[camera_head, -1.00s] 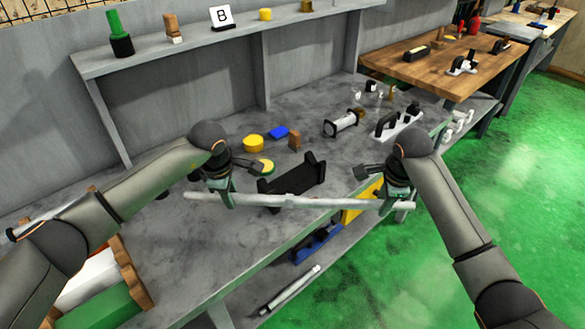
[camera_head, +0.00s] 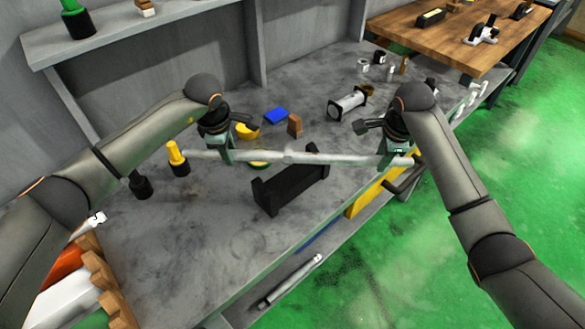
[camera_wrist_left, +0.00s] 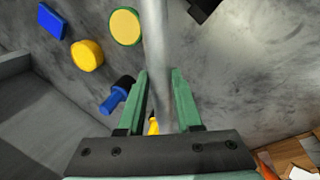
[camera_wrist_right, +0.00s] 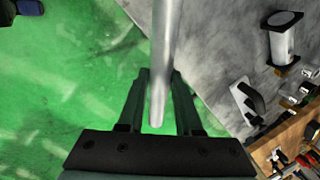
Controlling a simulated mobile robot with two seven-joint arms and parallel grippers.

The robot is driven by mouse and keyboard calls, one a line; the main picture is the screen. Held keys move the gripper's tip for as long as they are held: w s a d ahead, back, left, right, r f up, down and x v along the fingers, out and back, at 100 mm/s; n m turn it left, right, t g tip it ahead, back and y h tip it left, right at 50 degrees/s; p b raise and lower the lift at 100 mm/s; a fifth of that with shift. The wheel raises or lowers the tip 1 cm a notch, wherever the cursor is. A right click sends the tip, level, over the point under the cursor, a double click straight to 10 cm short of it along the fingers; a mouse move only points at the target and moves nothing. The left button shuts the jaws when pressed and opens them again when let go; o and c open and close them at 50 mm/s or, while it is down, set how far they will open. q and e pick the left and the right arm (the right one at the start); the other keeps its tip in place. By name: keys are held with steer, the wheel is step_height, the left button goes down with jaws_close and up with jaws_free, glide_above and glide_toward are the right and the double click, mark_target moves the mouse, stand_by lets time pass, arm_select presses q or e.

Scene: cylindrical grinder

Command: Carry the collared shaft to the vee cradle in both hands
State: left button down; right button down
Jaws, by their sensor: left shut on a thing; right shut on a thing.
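The collared shaft (camera_head: 309,158) is a long grey bar with a thicker collar near its middle. It is held roughly level above the bench, left to right. My left gripper (camera_head: 225,155) is shut on it towards its left end; the shaft also shows between the fingers in the left wrist view (camera_wrist_left: 156,45). My right gripper (camera_head: 393,158) is shut on it near its right end, which shows in the right wrist view (camera_wrist_right: 165,50). The black vee cradle (camera_head: 290,188) sits on the bench below and in front of the shaft, apart from it.
A yellow-topped black tool (camera_head: 177,158) stands left of the shaft. Behind it lie a yellow disc (camera_head: 247,131), a blue block (camera_head: 276,116) and a brown block (camera_head: 294,125). A cylinder with end flanges (camera_head: 348,103) lies further back. The bench front left of the cradle is clear.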

arm_select(q)
steer(key=shift+w+r, duration=0.3)
steer(key=shift+w, duration=0.4)
arm_select(e)
steer(key=shift+w+r, duration=0.25)
steer(key=shift+w, duration=0.4)
arm_select(q)
steer(key=shift+f, duration=0.15)
arm_select(e)
steer(key=shift+f, duration=0.2)
